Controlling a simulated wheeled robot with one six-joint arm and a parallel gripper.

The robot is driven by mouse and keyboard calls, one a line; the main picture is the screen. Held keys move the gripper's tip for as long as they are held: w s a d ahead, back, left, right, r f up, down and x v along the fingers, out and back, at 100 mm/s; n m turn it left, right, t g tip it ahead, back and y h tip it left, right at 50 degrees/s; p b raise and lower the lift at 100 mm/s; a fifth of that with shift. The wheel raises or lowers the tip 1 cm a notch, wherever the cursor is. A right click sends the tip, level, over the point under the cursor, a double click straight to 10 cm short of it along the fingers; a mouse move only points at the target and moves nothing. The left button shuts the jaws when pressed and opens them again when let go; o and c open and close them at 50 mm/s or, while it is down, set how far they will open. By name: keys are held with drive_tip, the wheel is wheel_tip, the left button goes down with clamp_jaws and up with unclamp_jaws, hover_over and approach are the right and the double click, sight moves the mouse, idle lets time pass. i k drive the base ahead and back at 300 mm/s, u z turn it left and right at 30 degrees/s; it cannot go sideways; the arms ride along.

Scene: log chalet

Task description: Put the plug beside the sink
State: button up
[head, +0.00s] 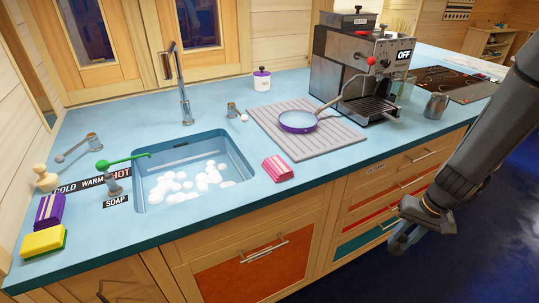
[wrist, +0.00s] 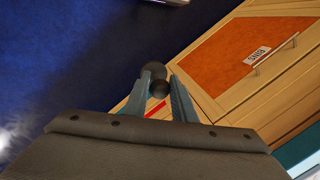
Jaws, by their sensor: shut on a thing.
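My gripper (wrist: 155,97) is shut on a dark, rounded thing, which looks like the plug (wrist: 153,73), held between the fingertips in the wrist view. In the head view my gripper (head: 402,238) hangs low at the right, in front of the drawers and below the countertop; what it holds cannot be made out there. The sink (head: 240,171) is set in the blue countertop (head: 212,98) at the left, well away from my gripper. White foam (head: 182,184) lies in the sink and hides part of its bottom.
A pink sponge stack (head: 277,169) lies right of the sink by the front edge. A grey ribbed mat (head: 310,148) bears a purple-rimmed pan (head: 298,122). A soap tap (head: 110,190) and sponges (head: 43,241) are at left.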

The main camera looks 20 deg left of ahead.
sight(101, 228)
drive_tip(key=z, duration=0.45)
drive_tip(key=k, duration=1.3)
drive_tip(key=u, duration=1.5)
